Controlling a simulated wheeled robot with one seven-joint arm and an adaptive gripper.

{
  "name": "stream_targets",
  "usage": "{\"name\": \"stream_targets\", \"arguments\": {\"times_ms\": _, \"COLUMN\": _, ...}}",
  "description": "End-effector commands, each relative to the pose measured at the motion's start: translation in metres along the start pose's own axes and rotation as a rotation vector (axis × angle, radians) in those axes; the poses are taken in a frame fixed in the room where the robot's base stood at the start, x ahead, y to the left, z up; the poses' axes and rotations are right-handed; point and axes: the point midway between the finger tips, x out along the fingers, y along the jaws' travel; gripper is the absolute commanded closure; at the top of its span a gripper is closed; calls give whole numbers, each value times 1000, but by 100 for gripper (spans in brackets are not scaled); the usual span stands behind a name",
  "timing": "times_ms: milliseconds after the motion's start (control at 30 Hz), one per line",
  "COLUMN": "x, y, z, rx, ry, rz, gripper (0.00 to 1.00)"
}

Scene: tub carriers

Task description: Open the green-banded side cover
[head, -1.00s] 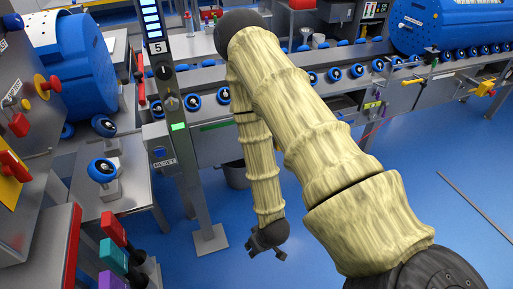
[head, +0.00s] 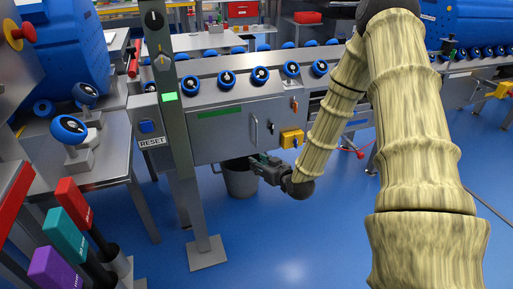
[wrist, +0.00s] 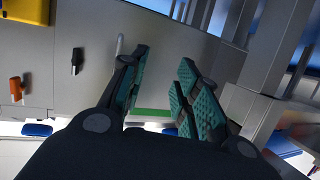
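The side cover (head: 225,135) is a grey panel on the front of the machine, with a green band (head: 219,112) along its top. It looks closed. A pale bar handle (head: 255,129) stands upright near its right edge. My gripper (head: 262,165) is low in front of the cover, below and slightly right of the handle. In the wrist view my gripper (wrist: 162,62) is open, with nothing between its teal pads. The handle (wrist: 120,43) shows just beyond the left finger, apart from the pads as far as I can tell. The green band (wrist: 152,112) shows between the fingers.
Right of the cover are a black latch (head: 271,127), an orange latch (head: 294,103) and a yellow box (head: 291,139). A grey post (head: 176,140) stands at the left. A bucket (head: 240,180) sits on the floor below. Blue floor is free in front.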

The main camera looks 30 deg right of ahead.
Motion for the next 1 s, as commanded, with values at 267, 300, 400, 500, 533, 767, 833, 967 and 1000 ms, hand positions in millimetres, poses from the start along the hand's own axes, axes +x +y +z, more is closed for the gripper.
{"name": "stream_targets", "arguments": {"times_ms": 267, "x": 16, "y": 51, "z": -18, "rx": -19, "ry": 220, "rz": 33, "gripper": 68}}
{"name": "stream_targets", "arguments": {"times_ms": 300, "x": 16, "y": 55, "z": -21, "rx": -22, "ry": 240, "rz": 36, "gripper": 68}}
{"name": "stream_targets", "arguments": {"times_ms": 400, "x": 16, "y": 64, "z": -26, "rx": -27, "ry": 276, "rz": 42, "gripper": 68}}
{"name": "stream_targets", "arguments": {"times_ms": 500, "x": 17, "y": 68, "z": -30, "rx": -31, "ry": 295, "rz": 45, "gripper": 68}}
{"name": "stream_targets", "arguments": {"times_ms": 533, "x": 17, "y": 68, "z": -31, "rx": -31, "ry": 298, "rz": 45, "gripper": 68}}
{"name": "stream_targets", "arguments": {"times_ms": 767, "x": 39, "y": 70, "z": -37, "rx": -33, "ry": 301, "rz": 45, "gripper": 68}}
{"name": "stream_targets", "arguments": {"times_ms": 833, "x": 50, "y": 70, "z": -40, "rx": -32, "ry": 301, "rz": 44, "gripper": 68}}
{"name": "stream_targets", "arguments": {"times_ms": 967, "x": 70, "y": 71, "z": -46, "rx": -31, "ry": 301, "rz": 45, "gripper": 68}}
{"name": "stream_targets", "arguments": {"times_ms": 1000, "x": 77, "y": 71, "z": -48, "rx": -32, "ry": 300, "rz": 45, "gripper": 68}}
